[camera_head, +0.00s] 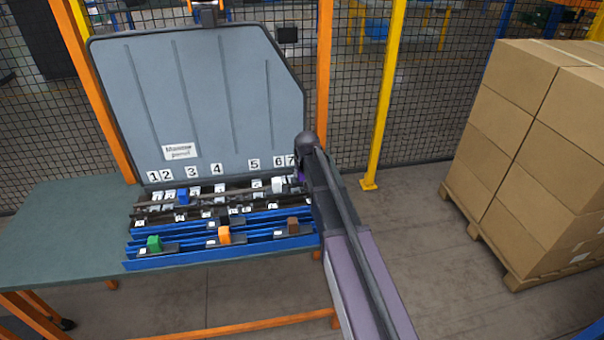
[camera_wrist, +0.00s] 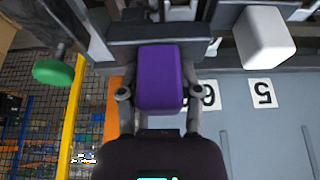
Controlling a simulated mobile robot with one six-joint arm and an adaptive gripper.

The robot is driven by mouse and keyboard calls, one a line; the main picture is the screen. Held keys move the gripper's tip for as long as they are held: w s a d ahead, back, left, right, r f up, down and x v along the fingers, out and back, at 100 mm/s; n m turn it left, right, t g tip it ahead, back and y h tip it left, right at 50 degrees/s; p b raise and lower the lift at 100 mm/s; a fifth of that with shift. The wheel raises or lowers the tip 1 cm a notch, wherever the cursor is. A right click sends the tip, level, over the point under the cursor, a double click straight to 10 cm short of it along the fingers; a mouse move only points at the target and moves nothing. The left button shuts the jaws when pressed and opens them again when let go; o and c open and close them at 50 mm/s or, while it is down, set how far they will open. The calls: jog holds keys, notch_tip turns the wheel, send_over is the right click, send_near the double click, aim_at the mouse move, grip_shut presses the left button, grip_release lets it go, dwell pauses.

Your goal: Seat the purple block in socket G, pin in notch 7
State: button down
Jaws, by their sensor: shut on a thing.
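The purple block (camera_wrist: 161,78) is between the two fingers of my gripper (camera_wrist: 161,92), which is shut on it. In the head view only a sliver of the purple block (camera_head: 299,177) shows beside my arm, at the right end of the rail assembly, near the 6 and 7 labels (camera_head: 285,161). In the wrist view a dark rail part (camera_wrist: 150,30) lies just beyond the block; I cannot tell whether they touch. I cannot make out socket G, the pin or notch 7.
A green knob (camera_wrist: 53,70) is at the left. Boxes (camera_head: 530,150) stand right.

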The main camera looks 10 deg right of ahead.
aim_at(302, 181)
jog(key=shift+f+b, duration=1.65)
jog(key=shift+f, duration=0.15)
jog(key=shift+c, duration=1)
grip_release()
jog(key=shift+r, duration=0.1)
jog(key=shift+r+p, duration=2.45)
jog(key=shift+p, duration=0.05)
